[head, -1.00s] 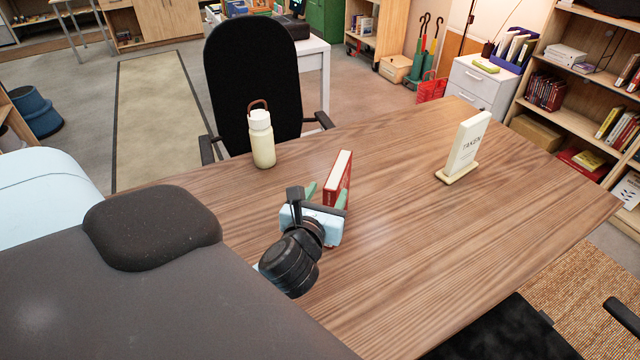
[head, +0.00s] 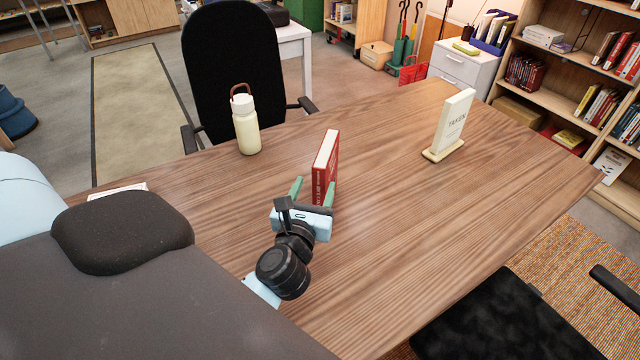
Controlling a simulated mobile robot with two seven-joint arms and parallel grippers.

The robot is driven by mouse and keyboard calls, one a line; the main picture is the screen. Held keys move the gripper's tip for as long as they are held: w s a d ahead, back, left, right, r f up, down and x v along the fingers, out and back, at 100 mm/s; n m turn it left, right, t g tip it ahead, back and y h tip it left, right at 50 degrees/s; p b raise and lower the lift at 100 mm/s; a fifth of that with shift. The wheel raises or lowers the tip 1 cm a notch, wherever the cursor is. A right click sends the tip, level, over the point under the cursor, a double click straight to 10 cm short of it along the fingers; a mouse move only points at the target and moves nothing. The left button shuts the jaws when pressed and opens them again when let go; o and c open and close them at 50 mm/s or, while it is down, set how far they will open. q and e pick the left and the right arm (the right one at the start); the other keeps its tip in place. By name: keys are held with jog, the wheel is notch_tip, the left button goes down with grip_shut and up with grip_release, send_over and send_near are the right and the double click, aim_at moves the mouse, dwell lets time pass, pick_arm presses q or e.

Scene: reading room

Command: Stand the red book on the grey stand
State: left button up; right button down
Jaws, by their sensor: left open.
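The red book (head: 332,160) stands upright on the wooden table, its white page edges facing up. My left gripper (head: 313,191) is open at the near side of the book. One green finger is to the left of the book with a gap, and the other overlaps its lower right in the picture. I cannot tell whether either touches it. The book's lower part is partly hidden by the gripper. I make out no grey stand; a cream base (head: 443,151) at the right holds a white panel marked "TAKEN" (head: 455,122). My right gripper is not in view.
A cream bottle (head: 246,130) with a brown loop stands behind and left of the book. A flat white thing (head: 122,190) shows partly at the table's left. The table (head: 430,215) is bare between the book and the cream base. A black chair (head: 232,70) stands behind.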

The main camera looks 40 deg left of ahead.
aim_at(319, 181)
pick_arm(q)
jog(key=shift+w+a, duration=0.1)
jog(key=shift+w, duration=0.5)
jog(key=shift+x, duration=1.05)
jog(key=shift+r+p+x, duration=0.15)
jog(key=shift+p+x, duration=0.15)
jog(key=shift+x, duration=0.95)
jog(key=shift+r+p+x, duration=0.2)
jog(key=shift+p+x, duration=0.05)
jog(key=shift+x, duration=1.05)
jog(key=shift+c, duration=0.2)
grip_shut()
jog(key=shift+r, duration=0.15)
